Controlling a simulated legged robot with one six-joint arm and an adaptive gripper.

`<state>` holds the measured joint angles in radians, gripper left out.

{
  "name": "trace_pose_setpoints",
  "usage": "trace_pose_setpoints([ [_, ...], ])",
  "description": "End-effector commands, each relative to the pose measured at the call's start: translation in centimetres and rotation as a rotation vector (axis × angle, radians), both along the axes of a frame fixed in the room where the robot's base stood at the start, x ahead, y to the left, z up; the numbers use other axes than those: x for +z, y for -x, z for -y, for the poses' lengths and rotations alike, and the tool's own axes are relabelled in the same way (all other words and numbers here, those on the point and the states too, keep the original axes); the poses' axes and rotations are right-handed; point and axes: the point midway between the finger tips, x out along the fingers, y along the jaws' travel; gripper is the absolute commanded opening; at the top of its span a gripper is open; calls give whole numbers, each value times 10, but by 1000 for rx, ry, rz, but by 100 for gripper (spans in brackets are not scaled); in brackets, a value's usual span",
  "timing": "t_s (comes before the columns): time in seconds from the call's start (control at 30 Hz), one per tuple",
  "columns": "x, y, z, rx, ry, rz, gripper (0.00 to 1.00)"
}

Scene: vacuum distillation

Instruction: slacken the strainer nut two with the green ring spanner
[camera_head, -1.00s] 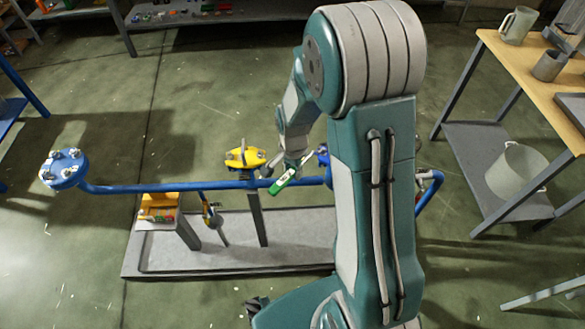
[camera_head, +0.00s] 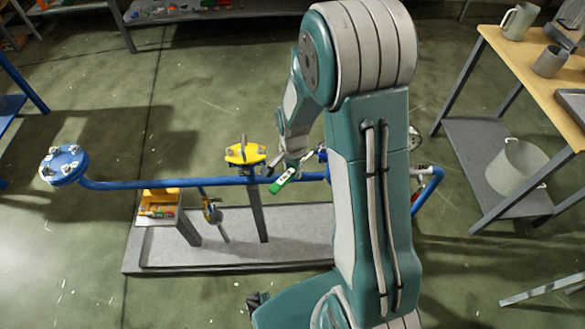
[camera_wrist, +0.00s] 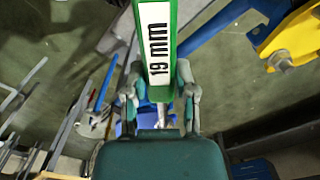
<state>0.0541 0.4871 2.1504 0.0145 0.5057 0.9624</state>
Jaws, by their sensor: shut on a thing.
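The green ring spanner (camera_head: 284,181) is in my gripper (camera_head: 294,165), held above the blue pipe. In the wrist view the spanner (camera_wrist: 158,40) shows a white "19 mm" label, and the fingers (camera_wrist: 160,88) close on it from both sides. The spanner's ring end is out of the wrist frame. A yellow fitting (camera_head: 245,154) with grey hardware on top stands on the pipe, left of my gripper. In the wrist view a yellow part (camera_wrist: 296,42) with a metal nut lies at upper right, apart from the spanner. I cannot tell which nut is strainer nut two.
The blue pipe (camera_head: 150,184) runs across a grey tray (camera_head: 270,252) to a blue bolted flange (camera_head: 64,163) at left. A small stand (camera_head: 158,207) carries coloured items. A wooden-topped table (camera_head: 520,60) with vessels is at right. My arm hides the pipe's right part.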

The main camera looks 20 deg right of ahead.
Motion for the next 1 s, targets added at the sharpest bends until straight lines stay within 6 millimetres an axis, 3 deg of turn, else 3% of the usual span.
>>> trace_pose_setpoints([
  [0.33,0,0,0,3,-1,1,0],
  [0.67,-1,22,17,184,0,1,0],
  [1.0,-1,24,18,208,0,1,0],
])
